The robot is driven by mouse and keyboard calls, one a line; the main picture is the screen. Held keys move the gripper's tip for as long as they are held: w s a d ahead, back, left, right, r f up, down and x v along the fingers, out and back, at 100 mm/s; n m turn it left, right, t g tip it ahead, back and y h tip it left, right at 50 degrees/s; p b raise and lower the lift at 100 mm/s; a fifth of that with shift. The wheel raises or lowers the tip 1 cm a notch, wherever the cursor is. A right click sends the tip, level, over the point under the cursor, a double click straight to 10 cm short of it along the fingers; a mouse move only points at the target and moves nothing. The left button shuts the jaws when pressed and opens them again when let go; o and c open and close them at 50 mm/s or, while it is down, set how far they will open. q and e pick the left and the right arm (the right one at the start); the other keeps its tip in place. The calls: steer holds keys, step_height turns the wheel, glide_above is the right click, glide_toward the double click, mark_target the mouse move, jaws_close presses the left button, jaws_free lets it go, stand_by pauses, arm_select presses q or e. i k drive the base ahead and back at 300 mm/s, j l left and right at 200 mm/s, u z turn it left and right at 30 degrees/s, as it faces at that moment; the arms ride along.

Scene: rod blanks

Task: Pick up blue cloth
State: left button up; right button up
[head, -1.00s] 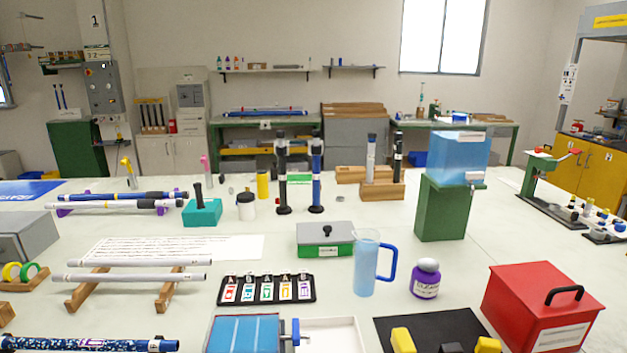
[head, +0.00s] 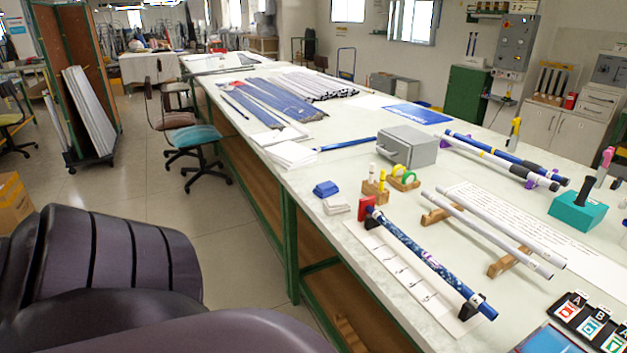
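A small folded blue cloth (head: 326,188) lies on the long white table (head: 310,228), close to its left edge. A folded white cloth (head: 336,204) lies just in front of it. Neither of my grippers shows in the head view. Large dark purple rounded parts, probably my own arm, fill the lower left.
Wooden blocks with tape rolls (head: 404,178) and a grey box (head: 407,146) stand right of the cloth. A blue patterned rod (head: 428,258) rests on stands in front, by a red block (head: 366,207). An office chair (head: 193,138) stands left of the table; the floor nearer is clear.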

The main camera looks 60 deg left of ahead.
mark_target(324, 189)
steer(key=u, duration=1.85)
